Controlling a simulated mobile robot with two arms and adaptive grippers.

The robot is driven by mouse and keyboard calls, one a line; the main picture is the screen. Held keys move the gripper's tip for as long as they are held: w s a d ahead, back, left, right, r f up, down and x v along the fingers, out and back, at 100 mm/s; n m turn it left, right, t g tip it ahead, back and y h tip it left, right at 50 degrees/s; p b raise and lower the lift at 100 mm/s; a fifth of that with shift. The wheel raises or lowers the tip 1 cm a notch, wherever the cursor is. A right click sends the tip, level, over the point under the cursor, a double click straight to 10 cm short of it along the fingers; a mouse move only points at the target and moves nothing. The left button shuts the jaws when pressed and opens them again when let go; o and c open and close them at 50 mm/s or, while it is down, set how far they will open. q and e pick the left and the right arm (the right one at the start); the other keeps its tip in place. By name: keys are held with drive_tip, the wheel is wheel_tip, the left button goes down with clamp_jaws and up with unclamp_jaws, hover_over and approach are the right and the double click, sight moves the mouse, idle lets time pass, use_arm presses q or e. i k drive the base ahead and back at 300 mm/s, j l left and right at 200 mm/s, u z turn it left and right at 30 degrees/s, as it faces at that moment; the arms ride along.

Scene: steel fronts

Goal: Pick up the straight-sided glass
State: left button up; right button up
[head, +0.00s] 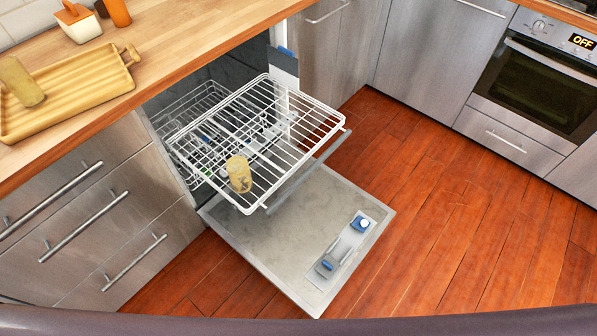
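A yellowish, cloudy glass (20,82) with plain, even sides is on the wooden tray (82,92) on the counter at the left. It looks like the straight-sided glass. It leans in the picture, and I cannot tell for sure whether it stands upright. A second yellowish glass (238,174), with less even sides, is on the pulled-out upper dishwasher rack (282,122), near its front left corner. Neither of my grippers shows in the head view.
The dishwasher door (280,240) is folded down over the wooden floor. The rack sticks out above it. A white container (78,22) and an orange bottle (118,12) stand at the back of the counter (175,45). Floor on the right (440,220) is clear.

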sight(14, 76)
drive_tip(key=u, duration=1.55)
